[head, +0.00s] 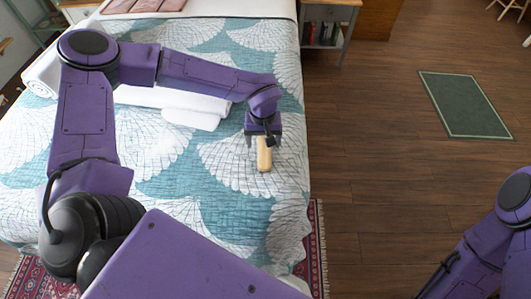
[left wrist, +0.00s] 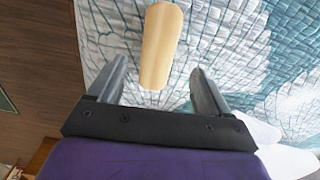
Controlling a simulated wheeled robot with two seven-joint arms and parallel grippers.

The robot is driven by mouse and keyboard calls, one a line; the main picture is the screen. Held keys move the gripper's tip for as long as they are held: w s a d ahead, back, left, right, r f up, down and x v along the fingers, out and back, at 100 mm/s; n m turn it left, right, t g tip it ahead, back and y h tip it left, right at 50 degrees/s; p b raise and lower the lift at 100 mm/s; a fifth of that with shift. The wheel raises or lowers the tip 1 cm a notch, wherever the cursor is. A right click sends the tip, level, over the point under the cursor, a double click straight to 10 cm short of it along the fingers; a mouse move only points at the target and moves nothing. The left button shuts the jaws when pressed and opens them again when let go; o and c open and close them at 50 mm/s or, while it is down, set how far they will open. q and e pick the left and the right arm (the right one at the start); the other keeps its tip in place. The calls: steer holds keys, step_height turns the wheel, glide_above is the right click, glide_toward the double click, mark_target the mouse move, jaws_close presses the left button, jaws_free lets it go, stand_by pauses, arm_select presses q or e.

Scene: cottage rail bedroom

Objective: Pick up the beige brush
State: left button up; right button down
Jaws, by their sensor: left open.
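The beige brush (head: 264,156) lies on the patterned bed cover (head: 225,215), near the bed's right edge. My left gripper (head: 265,142) is over its far end in the head view. In the left wrist view the brush (left wrist: 161,45) lies between and beyond the two fingertips of my left gripper (left wrist: 158,82). The fingers are spread apart, and a gap shows on each side of the brush. My right arm (head: 490,245) shows at the lower right, but its gripper is out of view.
Folded white towels (head: 190,105) lie on the bed behind and left of the brush. A nightstand (head: 330,25) stands at the back. A green mat (head: 465,104) lies on the open wooden floor to the right. A red rug (head: 318,240) shows beside the bed.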

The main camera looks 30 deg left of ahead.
mark_target(265, 151)
arm_select(q)
step_height(265, 151, down, 6)
steer(key=shift+w+d+f+p, duration=0.1)
steer(key=shift+d+f+p, duration=0.05)
steer(key=shift+f+p, duration=0.15)
steer(key=shift+r, duration=0.1)
steer(key=c, duration=1.1)
step_height(265, 151, up, 3)
steer(key=shift+w+f+b, duration=0.1)
steer(key=shift+w+b, duration=0.05)
steer(key=shift+b, duration=0.2)
steer(key=s+r, duration=0.1)
steer(key=r, duration=0.1)
steer(key=s+r, duration=0.2)
steer(key=s+d+r, duration=0.1)
steer(key=s+r, duration=0.1)
steer(key=shift+s+d+r, duration=0.1)
steer(key=shift+s+r, duration=0.05)
steer(key=shift+r, duration=0.2)
steer(key=s+d+r, duration=0.1)
steer(key=s+r, duration=0.2)
steer(key=s, duration=0.5)
steer(key=shift+s+d+r, duration=0.25)
steer(key=shift+s+d, duration=0.1)
steer(key=shift+d, duration=0.05)
